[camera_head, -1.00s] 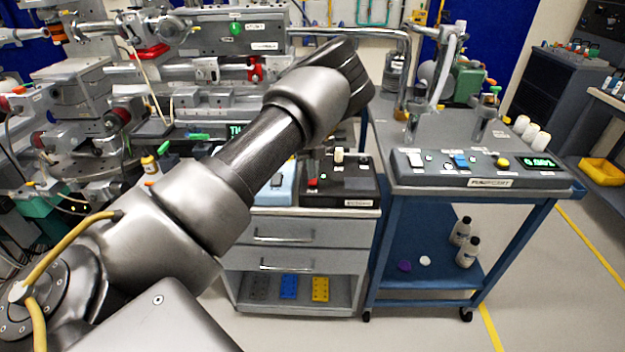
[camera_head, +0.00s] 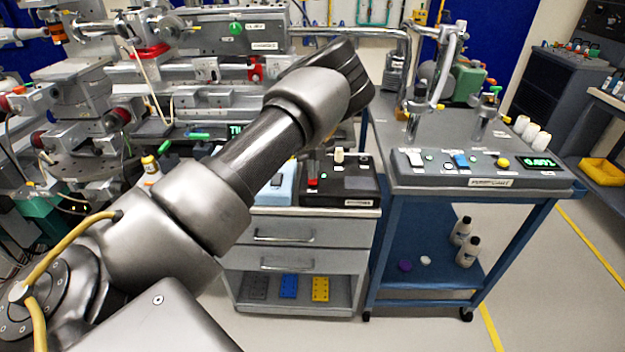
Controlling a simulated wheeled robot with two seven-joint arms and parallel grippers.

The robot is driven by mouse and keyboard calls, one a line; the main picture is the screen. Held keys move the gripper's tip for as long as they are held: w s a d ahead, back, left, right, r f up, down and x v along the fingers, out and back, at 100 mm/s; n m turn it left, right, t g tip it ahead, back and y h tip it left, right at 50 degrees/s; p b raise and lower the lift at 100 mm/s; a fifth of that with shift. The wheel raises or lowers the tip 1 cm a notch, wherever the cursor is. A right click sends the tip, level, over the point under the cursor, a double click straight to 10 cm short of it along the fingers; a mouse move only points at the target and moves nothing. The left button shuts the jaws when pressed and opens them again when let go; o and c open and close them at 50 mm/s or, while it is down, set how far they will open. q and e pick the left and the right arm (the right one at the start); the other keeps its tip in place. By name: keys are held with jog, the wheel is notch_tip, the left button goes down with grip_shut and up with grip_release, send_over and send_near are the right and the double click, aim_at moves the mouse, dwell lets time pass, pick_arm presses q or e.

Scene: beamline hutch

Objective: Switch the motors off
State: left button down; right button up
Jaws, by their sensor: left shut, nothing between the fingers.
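A black control box (camera_head: 352,190) sits on top of the grey drawer cabinet, right of my left arm. It carries a red control (camera_head: 313,183) at its front left and a pale knob (camera_head: 339,155) towards the back. The label on its front edge is too small to read. My left arm reaches in from the left and bends down behind its own wrist. Only a dark bit of my left gripper (camera_head: 314,167) shows, close above the red control. It is shut and empty, and I cannot tell whether it touches the control. My right gripper is out of view.
A light blue box (camera_head: 281,185) sits left of the black box, partly behind my arm. A blue cart (camera_head: 490,160) with a pump panel (camera_head: 485,180) and pipework stands to the right. Beamline equipment (camera_head: 210,95) fills the back left. Floor is clear at front right.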

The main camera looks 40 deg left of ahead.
aim_at(313, 182)
pick_arm(q)
jog(key=shift+f+b, duration=0.35)
jog(key=shift+f, duration=0.45)
jog(key=shift+r, duration=0.1)
dwell(0.3)
notch_tip(313, 182, up, 7)
jog(key=p, duration=0.6)
dwell(0.4)
